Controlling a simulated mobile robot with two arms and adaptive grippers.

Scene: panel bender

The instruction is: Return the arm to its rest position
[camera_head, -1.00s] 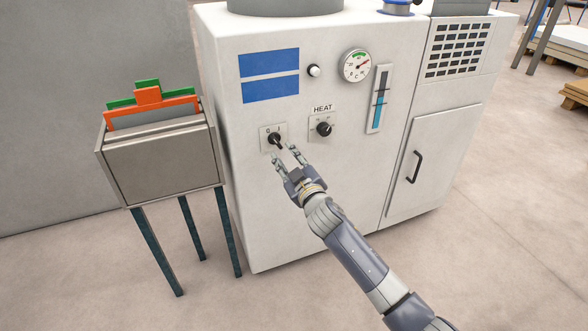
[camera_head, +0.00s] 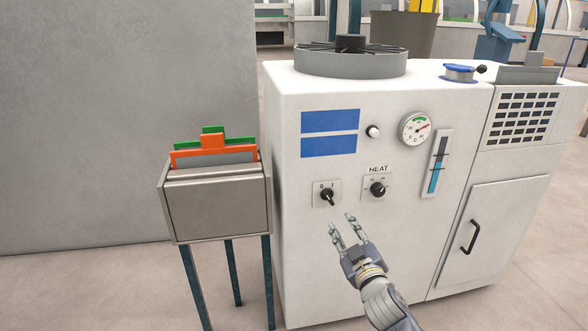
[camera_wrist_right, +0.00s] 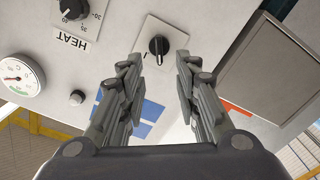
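My right gripper (camera_head: 343,232) is open and empty in front of the white machine (camera_head: 330,260), a little below the 0/I rotary switch (camera_head: 327,197). In the right wrist view the two fingers (camera_wrist_right: 157,85) are spread, with the black switch knob (camera_wrist_right: 158,46) showing beyond and between them, apart from both fingertips. The HEAT knob (camera_head: 377,189) is on the panel to the right of that switch. My right arm (camera_head: 385,305) reaches in from the bottom. My left gripper is not in view.
A grey metal box on legs (camera_head: 217,205), holding green and orange folders (camera_head: 213,147), stands left of the machine. A dial gauge (camera_head: 417,128), a blue level indicator (camera_head: 437,165) and a door handle (camera_head: 468,237) are on the machine front. Floor shows at lower left.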

